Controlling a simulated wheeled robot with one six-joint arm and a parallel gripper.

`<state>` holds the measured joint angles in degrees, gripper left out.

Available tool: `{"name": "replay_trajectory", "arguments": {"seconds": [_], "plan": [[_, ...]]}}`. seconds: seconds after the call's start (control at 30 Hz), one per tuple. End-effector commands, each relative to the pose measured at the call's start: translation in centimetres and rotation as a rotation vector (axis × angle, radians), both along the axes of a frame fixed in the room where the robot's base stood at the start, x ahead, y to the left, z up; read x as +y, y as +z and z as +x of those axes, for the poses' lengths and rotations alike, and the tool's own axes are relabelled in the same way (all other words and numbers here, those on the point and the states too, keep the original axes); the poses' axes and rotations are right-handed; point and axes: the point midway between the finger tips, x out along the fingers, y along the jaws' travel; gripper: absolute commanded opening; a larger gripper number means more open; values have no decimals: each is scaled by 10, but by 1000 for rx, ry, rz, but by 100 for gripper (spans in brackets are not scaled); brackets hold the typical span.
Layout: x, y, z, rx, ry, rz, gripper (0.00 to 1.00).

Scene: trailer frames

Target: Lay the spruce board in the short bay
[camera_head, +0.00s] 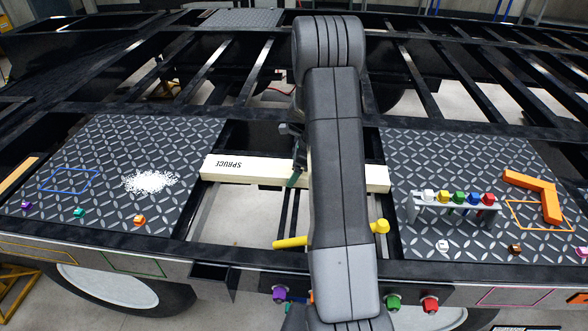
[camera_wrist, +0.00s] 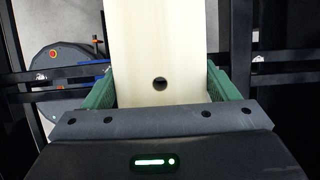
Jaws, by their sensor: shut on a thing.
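The spruce board (camera_head: 250,169) is a long cream beam with SPRUCE printed on it, upside down in the head view. It lies crosswise over the open bay between two dark tread plates, its ends near their inner edges. Whether it rests on the frame or hangs just above is not clear. My gripper (camera_head: 294,178) is shut on the board near its middle; my arm hides part of both. In the wrist view the green pads of my gripper (camera_wrist: 160,92) flank the pale board (camera_wrist: 158,40), which has a dark round hole.
The left tread plate (camera_head: 100,170) holds white granules (camera_head: 150,182) and small coloured blocks. The right tread plate (camera_head: 440,150) holds a rack of coloured knobs (camera_head: 455,200) and an orange angle piece (camera_head: 540,190). Black frame beams lie behind.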

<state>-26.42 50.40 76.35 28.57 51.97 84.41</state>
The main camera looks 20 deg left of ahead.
Motion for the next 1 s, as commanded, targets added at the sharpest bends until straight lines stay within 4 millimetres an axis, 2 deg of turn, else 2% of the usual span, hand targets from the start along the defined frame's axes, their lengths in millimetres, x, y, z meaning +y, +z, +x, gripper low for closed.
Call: {"name": "replay_trajectory", "arguments": {"seconds": [0.67, 0.7, 0.8, 1.0], "plan": [[0, -14, 1, -2, 0, 2, 28], [0, -14, 1, -2, 0, 2, 85], [0, -14, 1, -2, 0, 2, 100], [0, -15, 0, 1, -1, 0, 100]]}}
